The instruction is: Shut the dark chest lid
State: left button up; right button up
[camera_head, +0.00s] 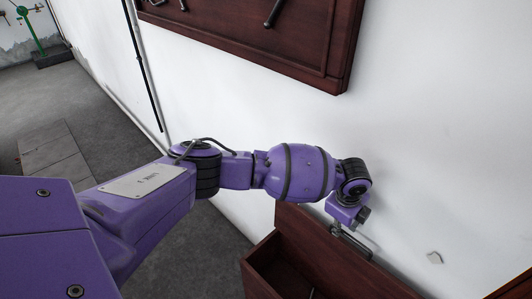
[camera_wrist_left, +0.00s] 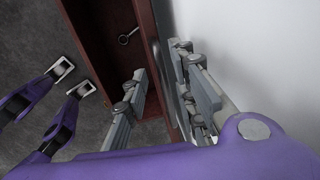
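The dark red-brown chest (camera_head: 262,262) stands open at the bottom of the head view, against the white wall. Its lid (camera_head: 292,218) is raised, leaning up toward the wall, and my arm covers part of it. My left gripper (camera_head: 350,243) is over the chest at its lid side. In the left wrist view my left gripper (camera_wrist_left: 164,84) has its grey fingers apart. The lid's edge (camera_wrist_left: 160,62) runs between them, and I cannot tell whether either finger touches it. The chest (camera_wrist_left: 92,28) also shows there, open.
A metal tool with a ring end (camera_wrist_left: 128,37) lies inside the chest. A dark wooden tool board (camera_head: 250,35) hangs on the wall above. A green stand (camera_head: 35,35) is far off at the left. Grey floor (camera_head: 205,235) is bare left of the chest.

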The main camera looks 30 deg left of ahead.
pick_arm(q)
jog(key=shift+f, duration=0.5)
jog(key=shift+w, duration=0.1)
grip_shut()
pick_arm(e)
jog(key=shift+w, duration=0.25)
jog(key=shift+s, duration=0.15)
